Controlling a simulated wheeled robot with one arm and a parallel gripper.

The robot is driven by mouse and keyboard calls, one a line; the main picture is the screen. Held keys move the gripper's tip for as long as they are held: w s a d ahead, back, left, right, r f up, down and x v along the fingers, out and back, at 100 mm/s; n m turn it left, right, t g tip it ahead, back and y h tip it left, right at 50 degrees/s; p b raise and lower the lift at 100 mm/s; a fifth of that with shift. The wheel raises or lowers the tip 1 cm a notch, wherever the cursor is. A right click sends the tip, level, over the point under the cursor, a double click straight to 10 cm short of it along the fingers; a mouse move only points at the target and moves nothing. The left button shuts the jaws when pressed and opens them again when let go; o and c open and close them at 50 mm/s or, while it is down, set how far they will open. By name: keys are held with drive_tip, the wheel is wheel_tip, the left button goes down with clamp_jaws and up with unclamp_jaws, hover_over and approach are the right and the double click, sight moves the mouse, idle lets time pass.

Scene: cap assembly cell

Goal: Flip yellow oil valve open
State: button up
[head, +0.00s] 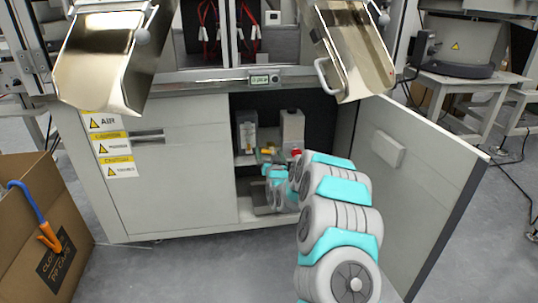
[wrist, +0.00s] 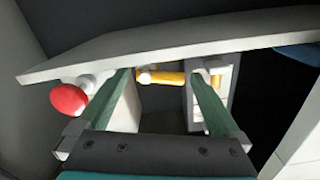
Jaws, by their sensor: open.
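The yellow oil valve (wrist: 160,77) shows in the wrist view as a short yellow handle between pale fittings, below a light panel edge. My gripper (wrist: 163,82) is open, with one green finger on each side of the yellow handle. I cannot tell whether either finger touches it. A red knob (wrist: 68,99) is left of the left finger. In the head view my arm reaches into the open cabinet, where a small yellow part (head: 265,151) shows. My fingers are not clear there.
The open cabinet door (head: 420,170) stands to the right of my arm. A grey container (head: 246,128) and a white container (head: 292,127) stand inside the cabinet. A cardboard box (head: 28,205) with a blue and orange tool (head: 38,216) is at the left.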

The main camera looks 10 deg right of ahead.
drive_tip(key=c, duration=1.1)
drive_tip(key=shift+o, duration=0.2)
drive_tip(key=shift+f+n+p, duration=0.25)
drive_tip(key=shift+n+p, duration=0.3)
drive_tip(key=shift+n, duration=0.95)
drive_tip(key=o, duration=1.1)
drive_tip(key=shift+c, duration=0.2)
drive_tip(key=s, duration=0.7)
drive_tip(key=shift+s, duration=0.4)
